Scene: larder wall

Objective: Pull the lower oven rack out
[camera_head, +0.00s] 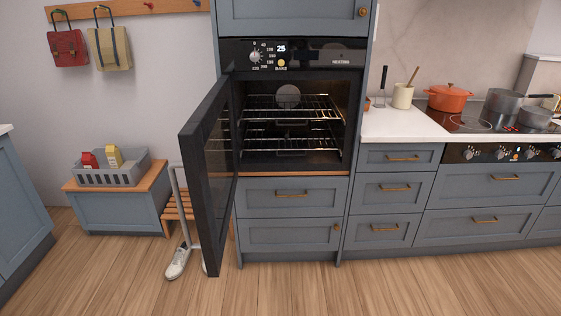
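The oven (293,54) is built into a tall grey-blue cabinet in the middle of the view. Its black door (209,170) is hinged on the left and stands wide open toward me. Inside are two wire racks. The upper rack (310,115) and the lower oven rack (291,145) lie level, one above the other. Both appear to sit inside the cavity, and I see nothing resting on the lower one. The open door hides the left edge of the racks from part of the view. Neither of my grippers is in view.
A low bench (115,205) with a grey crate (112,175) stands at the left wall. White shoes (178,262) are on the floor near the door's lower edge. A counter with a red pot (448,98) is on the right. The wooden floor before the oven is clear.

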